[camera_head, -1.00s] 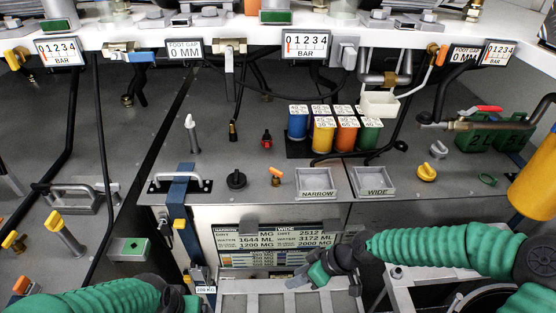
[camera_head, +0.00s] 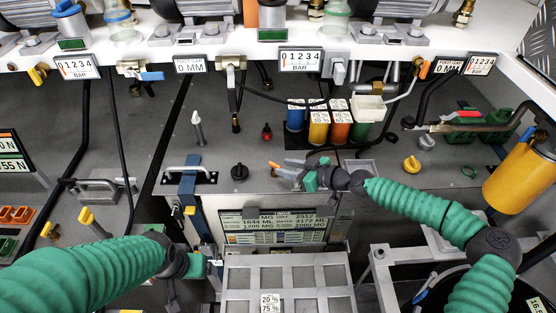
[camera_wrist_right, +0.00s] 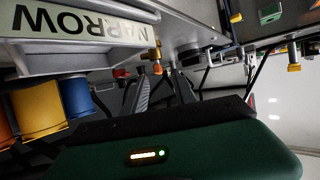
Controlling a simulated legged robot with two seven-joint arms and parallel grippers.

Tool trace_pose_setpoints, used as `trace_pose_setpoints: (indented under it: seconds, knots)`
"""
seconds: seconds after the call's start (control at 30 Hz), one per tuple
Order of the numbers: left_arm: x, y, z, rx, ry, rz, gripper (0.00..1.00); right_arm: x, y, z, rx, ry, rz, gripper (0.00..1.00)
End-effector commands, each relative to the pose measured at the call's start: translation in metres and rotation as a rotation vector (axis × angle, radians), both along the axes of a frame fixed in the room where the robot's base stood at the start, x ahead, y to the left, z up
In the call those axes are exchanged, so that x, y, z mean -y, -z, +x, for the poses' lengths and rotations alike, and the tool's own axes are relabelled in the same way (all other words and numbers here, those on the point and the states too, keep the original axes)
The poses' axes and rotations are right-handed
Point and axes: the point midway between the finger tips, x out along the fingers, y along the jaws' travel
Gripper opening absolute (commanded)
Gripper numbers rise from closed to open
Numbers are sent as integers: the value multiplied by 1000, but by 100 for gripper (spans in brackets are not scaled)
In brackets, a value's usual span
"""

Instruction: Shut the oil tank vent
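No label reads as the oil tank vent. A small orange-tipped valve (camera_head: 274,166) stands on the grey deck, left of the narrow tray. My right gripper (camera_head: 286,169) is open, its fingers pointing left close to this valve. In the right wrist view, its two grey fingers (camera_wrist_right: 160,77) are apart, with a brass fitting with an orange tip (camera_wrist_right: 157,62) beyond the gap. I cannot tell whether they touch it. My left gripper (camera_head: 196,266) is low at left centre; its fingers are hard to make out.
The narrow tray (camera_wrist_right: 80,27) is beside my right gripper. Blue, yellow, orange and green canisters (camera_head: 319,127) stand behind it. A black knob (camera_head: 239,172) and a metal handle (camera_head: 187,176) are to the left. A white shelf (camera_head: 240,57) with gauges crosses the back.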

Motion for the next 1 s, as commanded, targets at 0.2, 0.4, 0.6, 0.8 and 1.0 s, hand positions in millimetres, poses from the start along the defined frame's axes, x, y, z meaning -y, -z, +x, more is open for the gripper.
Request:
trace_pose_setpoints:
  seconds: [0.2, 0.4, 0.6, 0.8, 1.0]
  knots:
    - [0, -15, 0, 0, 1, 0, 83, -26, 12, 18, -3, 0, -2, 33]
    - [0, -14, 0, 0, 1, 0, 83, -32, 15, 20, -1, 0, -5, 33]
    - [0, -14, 0, 0, 0, 0, 83, -30, 14, 20, -1, 0, -5, 20]
    - [0, -14, 0, 0, 0, 0, 83, -29, 14, 19, -1, -1, -3, 0]
    - [0, -14, 0, 0, 1, 0, 83, -28, 15, 19, -2, -1, -3, 0]
